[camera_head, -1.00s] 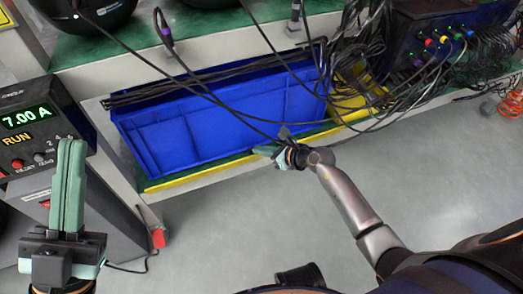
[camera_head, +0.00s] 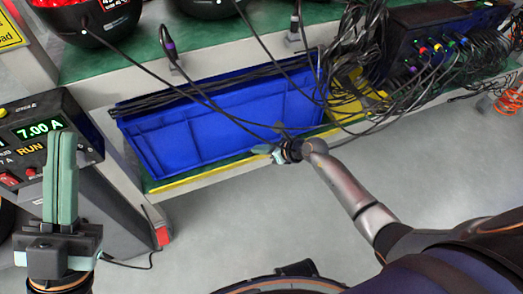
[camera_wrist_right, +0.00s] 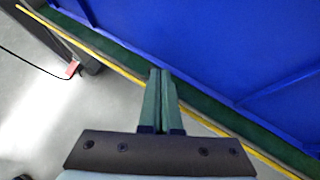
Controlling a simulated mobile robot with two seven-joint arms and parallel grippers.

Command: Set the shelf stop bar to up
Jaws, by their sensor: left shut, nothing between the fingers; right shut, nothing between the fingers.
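A long yellow strip (camera_head: 190,181) runs along the front edge of the green lower shelf (camera_head: 225,165), and it also shows in the right wrist view (camera_wrist_right: 95,62). It may be the stop bar; I cannot make out a separate raised bar. My right gripper (camera_head: 261,149) is shut and empty at the shelf's front edge, just in front of the blue bin. In the right wrist view its closed fingertips (camera_wrist_right: 160,72) overlap the green shelf surface; I cannot tell whether they touch it. My left gripper (camera_head: 61,140) is shut and empty, pointing up at the left, away from the shelf.
A blue bin (camera_head: 215,135) fills much of the lower shelf. Black cables hang across it from above and bunch at a dark connector box (camera_head: 425,40). The grey floor in front is clear.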

